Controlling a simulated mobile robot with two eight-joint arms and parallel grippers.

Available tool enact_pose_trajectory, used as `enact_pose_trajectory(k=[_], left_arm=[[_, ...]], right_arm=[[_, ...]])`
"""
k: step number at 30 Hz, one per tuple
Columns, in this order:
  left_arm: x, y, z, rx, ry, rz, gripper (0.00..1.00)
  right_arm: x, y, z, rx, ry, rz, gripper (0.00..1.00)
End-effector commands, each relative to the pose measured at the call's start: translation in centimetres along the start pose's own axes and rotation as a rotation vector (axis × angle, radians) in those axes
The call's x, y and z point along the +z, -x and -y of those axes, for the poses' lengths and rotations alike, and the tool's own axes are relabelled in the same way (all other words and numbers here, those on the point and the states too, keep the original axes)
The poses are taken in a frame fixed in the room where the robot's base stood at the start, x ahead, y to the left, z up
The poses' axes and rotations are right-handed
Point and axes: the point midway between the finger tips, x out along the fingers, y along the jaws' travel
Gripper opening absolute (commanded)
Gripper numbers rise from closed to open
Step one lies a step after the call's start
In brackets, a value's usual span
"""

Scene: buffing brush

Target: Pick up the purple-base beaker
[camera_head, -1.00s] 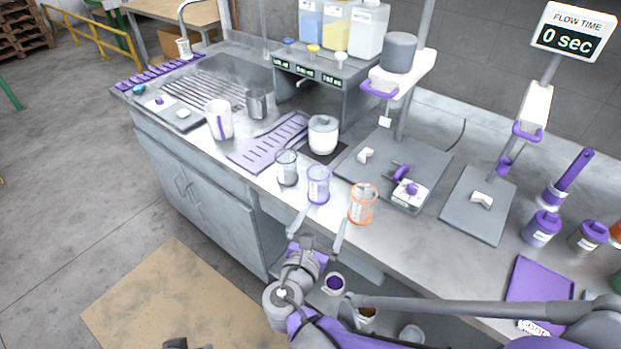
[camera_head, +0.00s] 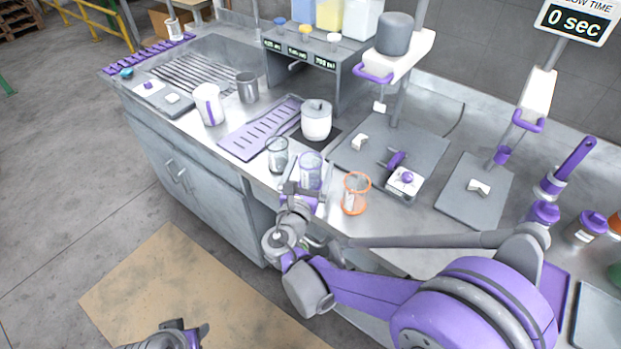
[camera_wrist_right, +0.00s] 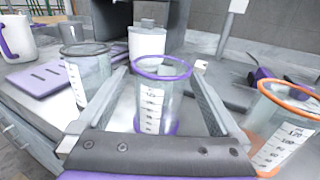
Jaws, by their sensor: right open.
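The purple-base beaker (camera_head: 310,160) is clear with a purple rim and base, and stands upright near the counter's front edge. It also shows in the right wrist view (camera_wrist_right: 152,98). My right gripper (camera_head: 309,174) is open, with its fingers on either side of the beaker. In the right wrist view, gaps seem to show between fingers and glass; I cannot tell whether either touches. The palm hides part of the beaker's lower front in the head view. My left gripper (camera_head: 186,334) is at the bottom edge, away from the counter; its jaws are unclear.
A grey-rimmed beaker (camera_head: 277,155) stands close on the left and an orange-rimmed beaker (camera_head: 355,194) close on the right. A white lidded pot (camera_head: 316,121) stands behind. A grey scale plate (camera_head: 366,133) lies behind to the right.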

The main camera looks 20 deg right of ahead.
Motion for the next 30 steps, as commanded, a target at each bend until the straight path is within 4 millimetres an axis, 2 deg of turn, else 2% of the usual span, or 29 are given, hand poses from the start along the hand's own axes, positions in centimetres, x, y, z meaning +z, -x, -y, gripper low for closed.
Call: enact_pose_trajectory(k=[1,4,13,27,28,30], left_arm=[[-0.1,0.1,0.0,0.000,0.000,-0.001,0.50],[-0.1,0.2,0.0,0.000,0.000,-0.001,0.50],[-0.1,0.2,0.0,0.000,0.000,-0.001,0.50],[-0.1,0.2,0.0,0.000,0.000,-0.001,0.50],[-0.1,0.2,0.0,0.000,0.000,-0.001,0.50],[-0.1,0.2,0.0,0.000,0.000,-0.001,0.50]], right_arm=[[0.1,-0.9,0.1,-0.003,0.000,0.001,1.00],[0.1,-1.9,0.0,-0.001,0.001,0.000,1.00],[0.0,-2.4,0.0,0.000,0.000,0.000,1.00],[0.0,-2.3,0.0,0.000,0.000,0.000,0.15],[0.0,-2.3,0.0,0.000,0.000,0.000,0.10],[0.0,-2.3,0.0,0.000,0.000,0.000,0.08]])
